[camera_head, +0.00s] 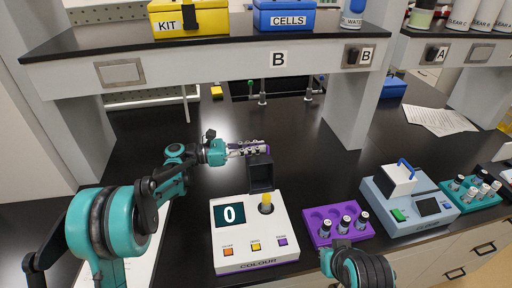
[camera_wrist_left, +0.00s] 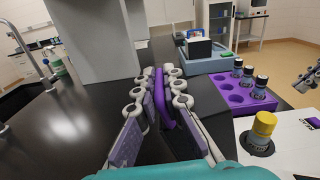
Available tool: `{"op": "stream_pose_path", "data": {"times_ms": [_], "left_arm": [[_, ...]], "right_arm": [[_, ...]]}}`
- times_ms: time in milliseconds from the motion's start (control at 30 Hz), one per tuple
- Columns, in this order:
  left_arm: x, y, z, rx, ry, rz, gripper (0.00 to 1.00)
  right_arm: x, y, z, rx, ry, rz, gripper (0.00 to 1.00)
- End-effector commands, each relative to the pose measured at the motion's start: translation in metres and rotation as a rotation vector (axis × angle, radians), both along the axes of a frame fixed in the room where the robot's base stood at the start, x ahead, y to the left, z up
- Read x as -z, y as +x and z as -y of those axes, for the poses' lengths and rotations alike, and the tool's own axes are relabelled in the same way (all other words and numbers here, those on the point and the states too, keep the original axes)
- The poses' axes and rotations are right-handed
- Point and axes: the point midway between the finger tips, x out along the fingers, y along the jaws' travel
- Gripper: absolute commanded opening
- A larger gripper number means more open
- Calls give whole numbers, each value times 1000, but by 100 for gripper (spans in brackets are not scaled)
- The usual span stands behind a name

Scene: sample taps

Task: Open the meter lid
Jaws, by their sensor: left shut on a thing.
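The white colour meter (camera_head: 231,248) stands on the dark bench, its display reading 0. Its dark lid (camera_head: 261,177) stands raised at the back of the meter. The well is uncovered, and a yellow-capped vial (camera_head: 265,198) shows in it; the cap also shows in the left wrist view (camera_wrist_left: 264,124). My left gripper (camera_head: 262,149) is at the top of the raised lid. In the left wrist view its fingers are shut on a purple strip (camera_wrist_left: 161,98), which looks like the lid's tab. My right arm shows at the bottom right; its fingers are not clear.
A purple rack (camera_head: 318,220) with several dark vials stands right of the meter. Beyond it are a grey-blue instrument (camera_head: 410,212) and a teal rack (camera_head: 487,203). A shelf (camera_head: 215,58) with a yellow kit box and blue cells box overhangs the back. The bench left of the lid is mostly clear.

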Motion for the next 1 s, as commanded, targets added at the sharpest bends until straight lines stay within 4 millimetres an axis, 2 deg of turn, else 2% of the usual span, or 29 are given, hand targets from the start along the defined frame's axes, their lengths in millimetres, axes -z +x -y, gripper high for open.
{"op": "stream_pose_path", "data": {"times_ms": [600, 1000], "left_arm": [[-21, -48, 10, 2, 70, 358, 0], [-22, -65, 13, 2, 72, 360, 0]], "right_arm": [[-17, 0, 0, 0, 0, 0, 0], [-20, 0, 0, 0, 0, 0, 0]]}}
